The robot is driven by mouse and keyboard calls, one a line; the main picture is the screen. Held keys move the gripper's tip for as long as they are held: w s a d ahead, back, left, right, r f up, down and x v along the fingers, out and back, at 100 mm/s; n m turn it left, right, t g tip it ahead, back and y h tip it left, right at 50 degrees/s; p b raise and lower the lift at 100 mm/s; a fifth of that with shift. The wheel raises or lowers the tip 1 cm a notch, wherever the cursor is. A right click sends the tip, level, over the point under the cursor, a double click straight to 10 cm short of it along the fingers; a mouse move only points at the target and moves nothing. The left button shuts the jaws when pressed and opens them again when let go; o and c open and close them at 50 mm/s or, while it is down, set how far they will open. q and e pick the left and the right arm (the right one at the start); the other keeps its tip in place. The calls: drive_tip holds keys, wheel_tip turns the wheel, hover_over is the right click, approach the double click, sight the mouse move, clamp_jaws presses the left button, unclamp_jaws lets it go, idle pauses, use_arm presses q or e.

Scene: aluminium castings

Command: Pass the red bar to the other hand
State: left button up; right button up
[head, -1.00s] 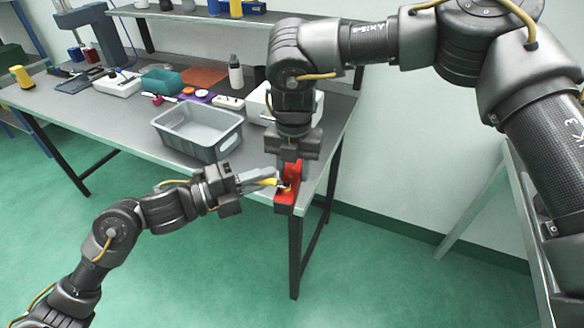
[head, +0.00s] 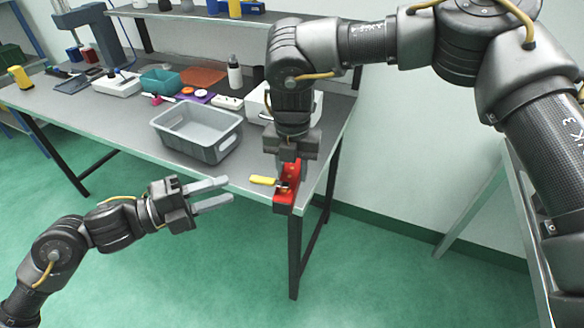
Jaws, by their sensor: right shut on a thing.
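The red bar (head: 285,199) is at the front right corner of the workbench, with a yellow-handled piece (head: 262,180) sticking out from it to the left. My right gripper (head: 290,172) points down from above and is shut on the red bar. Its fingers hide part of the bar, and I cannot tell if the bar touches the bench. My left gripper (head: 226,190) is open and empty, in front of the bench edge. Its fingertips point right, towards the yellow piece, with a clear gap between.
A grey bin (head: 199,153) stands on the bench (head: 110,118) left of my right gripper. A white box (head: 254,104) is behind that gripper. The floor in front is clear.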

use_arm(q)
drive_tip(key=shift+v, duration=1.4)
